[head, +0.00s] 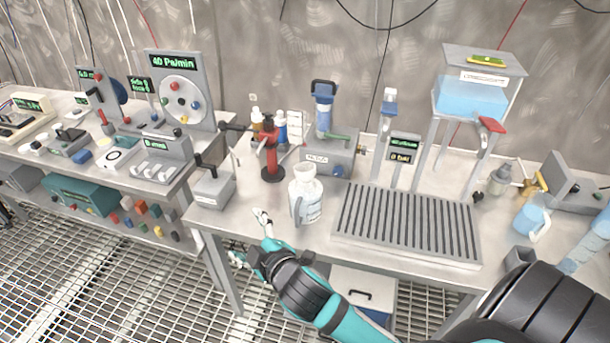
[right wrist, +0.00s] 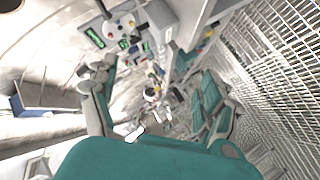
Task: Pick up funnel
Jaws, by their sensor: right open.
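I cannot clearly make out a separate funnel. A white jug-like container (head: 306,196) with a label and a handle stands upright near the bench's front edge in the head view. Its pale, rounded top may be a funnel, but I cannot tell. My right gripper (head: 249,238) is open and empty at the bench's front edge, left of and nearer than the white container, apart from it. In the right wrist view the spread fingers of this gripper (right wrist: 160,108) have nothing between them that I can see held. My left gripper is out of view.
A slatted drain tray (head: 408,222) lies right of the white container, with a water tank (head: 472,95) on a stand behind. A red tap-like stand (head: 270,155) and a grey box (head: 212,188) are to the left. A metal grating floor (head: 120,275) lies below.

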